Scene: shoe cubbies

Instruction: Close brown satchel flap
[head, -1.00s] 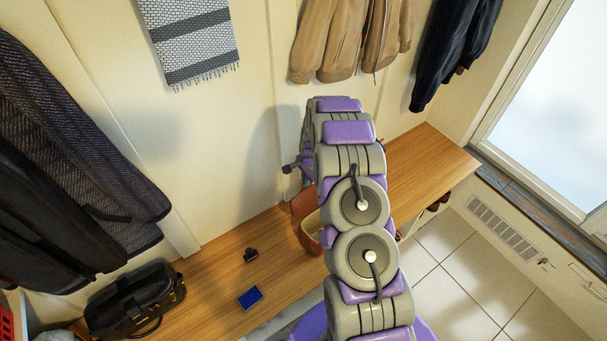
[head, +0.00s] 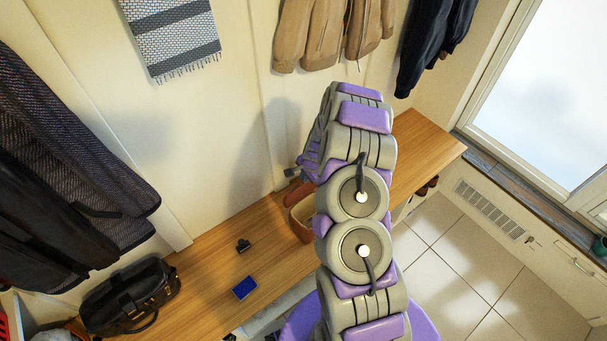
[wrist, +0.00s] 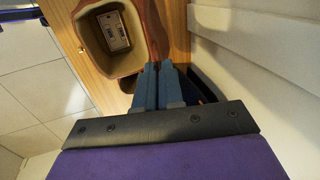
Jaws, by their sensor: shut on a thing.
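The brown satchel (head: 303,222) stands on the wooden bench with its mouth open, partly hidden behind my arm in the head view. In the wrist view its tan-lined opening (wrist: 100,30) shows at upper left, with a cassette-like item inside. The reddish-brown flap (head: 297,193) stands up on the wall side; it also shows in the wrist view (wrist: 155,28) as a strip beside the opening. My gripper (wrist: 158,72) is at the flap, its two blue-grey fingers close together and shut on it. The exact grip is hidden by the fingers.
The bench (head: 215,255) runs along the wall. A black bag (head: 130,297), a blue item (head: 244,288) and a small black item (head: 243,245) lie on it to the left. Jackets (head: 335,35) and a towel (head: 175,38) hang above. Tiled floor (head: 450,270) is clear at right.

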